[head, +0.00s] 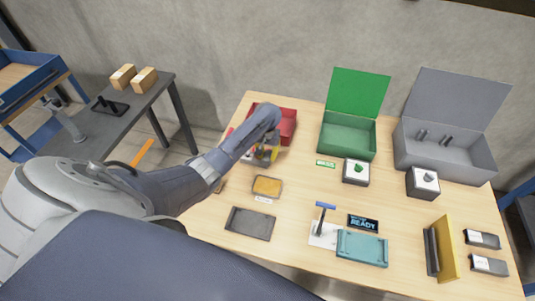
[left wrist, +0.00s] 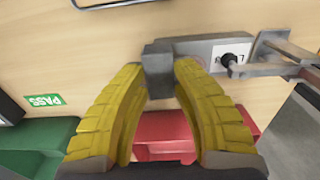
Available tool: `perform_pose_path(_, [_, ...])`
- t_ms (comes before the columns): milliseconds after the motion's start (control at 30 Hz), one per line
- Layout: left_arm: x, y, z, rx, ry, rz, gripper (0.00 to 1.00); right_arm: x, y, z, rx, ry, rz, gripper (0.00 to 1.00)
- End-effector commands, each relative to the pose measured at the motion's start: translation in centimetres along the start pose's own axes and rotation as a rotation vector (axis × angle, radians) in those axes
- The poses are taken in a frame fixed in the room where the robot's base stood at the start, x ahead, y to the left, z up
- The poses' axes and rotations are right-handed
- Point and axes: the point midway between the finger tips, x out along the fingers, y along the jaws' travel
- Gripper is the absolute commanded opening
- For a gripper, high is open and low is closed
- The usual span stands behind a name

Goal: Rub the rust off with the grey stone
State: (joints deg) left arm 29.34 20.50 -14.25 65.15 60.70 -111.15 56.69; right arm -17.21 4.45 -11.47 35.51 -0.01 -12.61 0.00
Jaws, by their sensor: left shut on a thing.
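My left gripper (head: 265,154) is over the table in front of the red bin. In the left wrist view its yellow fingers (left wrist: 158,72) are shut on a dark grey block, which looks like the grey stone (left wrist: 158,80). In the head view the gripper hides the stone. A rust-orange plate (head: 267,186) in a grey frame lies on the table, nearer the front than the gripper and apart from it. My right gripper is not in view.
A red bin (head: 287,126), an open green box (head: 347,139) and an open grey box (head: 444,151) stand at the back. A grey labelled box (left wrist: 205,47) is beside the stone.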

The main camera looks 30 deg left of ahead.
Motion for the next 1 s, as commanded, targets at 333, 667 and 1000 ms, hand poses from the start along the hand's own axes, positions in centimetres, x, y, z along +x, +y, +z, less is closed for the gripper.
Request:
perform_pose_path(333, [0.4,0.0,0.0,0.001,0.001,-0.001,0.00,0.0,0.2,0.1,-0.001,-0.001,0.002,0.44])
perform_pose_path(667, [0.3,-1.3,0.0,0.001,0.001,-0.001,0.00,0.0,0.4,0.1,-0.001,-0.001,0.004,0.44])
perform_pose_path(1000, [0.2,-3.5,0.0,0.001,0.001,-0.001,0.00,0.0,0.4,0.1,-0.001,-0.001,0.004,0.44])
